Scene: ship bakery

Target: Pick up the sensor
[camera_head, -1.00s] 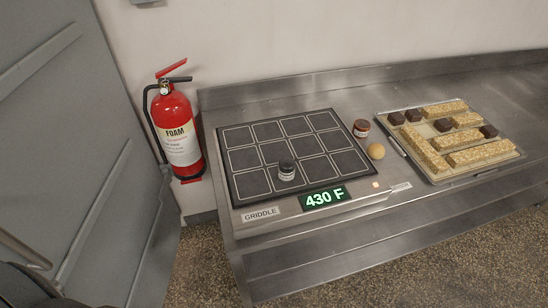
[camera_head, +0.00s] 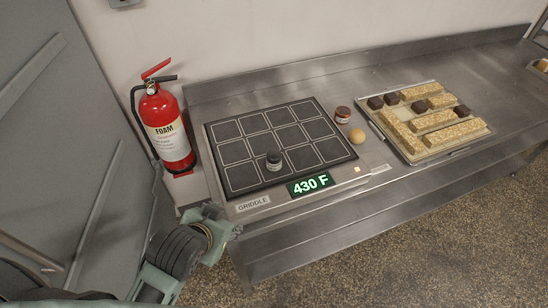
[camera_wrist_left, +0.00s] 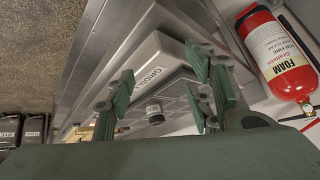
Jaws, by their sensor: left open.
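A small black cylinder with a pale label (camera_head: 273,160), which looks like the sensor, stands upright on the dark gridded griddle top (camera_head: 240,178), near its front. My left gripper (camera_head: 224,228) is in front of the griddle's front left corner, apart from the cylinder; its fingers are hard to make out there. In the left wrist view the green fingers (camera_wrist_left: 160,95) are spread and empty. The black cylinder (camera_wrist_left: 155,114) shows between them in the picture, farther off. My right gripper is not in view.
The griddle display (camera_head: 310,184) reads 430 F. A brown-red jar (camera_head: 342,114) and a tan ball (camera_head: 357,136) are right of the griddle top. A tray (camera_head: 412,156) of bars and dark cubes lies farther right. A red extinguisher (camera_head: 166,130) hangs left.

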